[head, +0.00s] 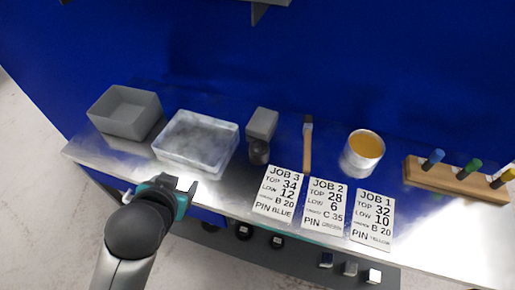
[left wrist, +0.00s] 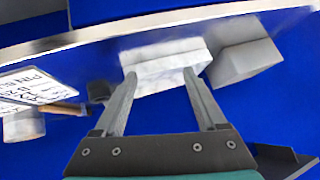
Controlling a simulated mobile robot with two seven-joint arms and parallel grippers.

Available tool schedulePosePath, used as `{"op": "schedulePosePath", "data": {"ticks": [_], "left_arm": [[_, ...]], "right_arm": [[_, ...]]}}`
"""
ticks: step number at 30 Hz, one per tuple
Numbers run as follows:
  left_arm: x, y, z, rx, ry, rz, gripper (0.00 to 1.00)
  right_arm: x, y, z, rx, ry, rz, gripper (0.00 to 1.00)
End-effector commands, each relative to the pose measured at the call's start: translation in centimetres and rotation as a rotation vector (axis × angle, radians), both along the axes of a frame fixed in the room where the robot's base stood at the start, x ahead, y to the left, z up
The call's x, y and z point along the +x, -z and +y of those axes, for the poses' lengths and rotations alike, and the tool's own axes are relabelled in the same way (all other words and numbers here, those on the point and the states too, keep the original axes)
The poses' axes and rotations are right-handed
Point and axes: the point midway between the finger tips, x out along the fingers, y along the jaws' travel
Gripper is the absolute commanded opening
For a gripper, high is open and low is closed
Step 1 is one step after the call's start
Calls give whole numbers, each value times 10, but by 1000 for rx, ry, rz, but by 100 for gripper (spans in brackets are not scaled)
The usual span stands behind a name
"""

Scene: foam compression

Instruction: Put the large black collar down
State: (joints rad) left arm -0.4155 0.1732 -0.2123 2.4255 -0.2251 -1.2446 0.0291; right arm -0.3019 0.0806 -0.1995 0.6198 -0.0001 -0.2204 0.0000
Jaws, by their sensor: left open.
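My left gripper (head: 178,190) is at the bench's front edge, left of these pieces. In the left wrist view its two fingers (left wrist: 160,76) are spread, with nothing held between them. The pale tray (left wrist: 165,66) shows beyond the fingertips. My right gripper is in neither view.
A grey bin (head: 125,112) and the pale tray (head: 196,142) stand at the bench's left. A grey block-topped device (head: 262,124), a brush (head: 308,145), a tin (head: 362,155) and a wooden pin rack (head: 450,181) stand farther right. Job cards (head: 325,206) cover the front middle.

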Motion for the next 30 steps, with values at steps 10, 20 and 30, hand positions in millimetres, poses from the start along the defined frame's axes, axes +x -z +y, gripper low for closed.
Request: {"op": "schedulePosePath", "data": {"ticks": [10,20,30], "left_arm": [[111,-177,-51,273,246,-810,74],[71,-311,-189,672,810,-1583,74],[6,-233,-280,1239,1743,-1870,74]], "right_arm": [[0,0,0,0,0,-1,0],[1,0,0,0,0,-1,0],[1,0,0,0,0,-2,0]]}}
